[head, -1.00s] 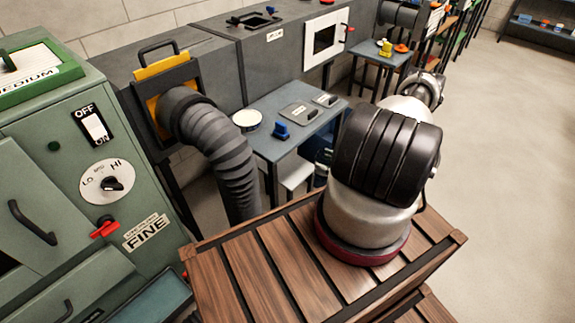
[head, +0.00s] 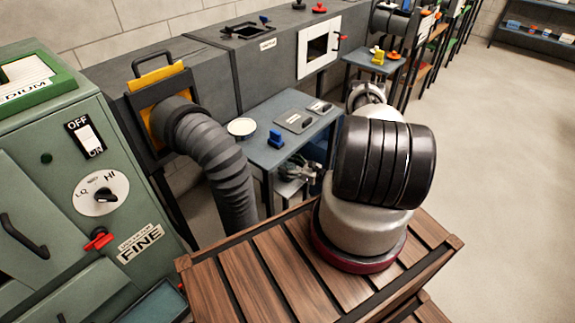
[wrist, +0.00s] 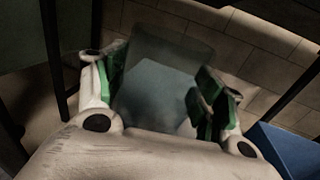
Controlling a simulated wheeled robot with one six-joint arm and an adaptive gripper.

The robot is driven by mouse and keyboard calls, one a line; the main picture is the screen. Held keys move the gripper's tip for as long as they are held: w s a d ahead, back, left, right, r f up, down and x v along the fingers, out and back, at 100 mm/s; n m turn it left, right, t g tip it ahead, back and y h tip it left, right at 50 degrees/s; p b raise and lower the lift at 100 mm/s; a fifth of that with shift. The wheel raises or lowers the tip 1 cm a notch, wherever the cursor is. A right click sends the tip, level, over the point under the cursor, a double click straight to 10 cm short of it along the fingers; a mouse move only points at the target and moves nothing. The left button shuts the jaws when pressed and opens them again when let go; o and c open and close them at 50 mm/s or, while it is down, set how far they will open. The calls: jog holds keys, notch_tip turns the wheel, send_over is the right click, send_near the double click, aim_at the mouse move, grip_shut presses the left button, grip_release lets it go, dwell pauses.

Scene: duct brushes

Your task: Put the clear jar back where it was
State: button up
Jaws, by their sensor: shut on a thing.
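In the wrist view, my gripper (wrist: 152,88) is shut on the clear jar (wrist: 165,72), a see-through grey shape between its two green-padded fingers. The wall and floor show dimly through the jar. In the head view, my gripper (head: 298,170) is low beside the front edge of the blue-grey table (head: 262,150), partly hidden by the tabletop. I cannot make out the jar in the head view.
The table holds a white round dish (head: 241,127), a blue block-like piece (head: 276,138) and grey plates (head: 296,121). A ribbed duct hose (head: 215,160) hangs at its left. A pale low surface (head: 288,188) is under the table. Open floor (head: 490,170) lies right.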

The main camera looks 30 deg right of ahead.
jog(key=o, duration=1.1)
jog(key=shift+f, duration=0.1)
jog(key=v, duration=1.2)
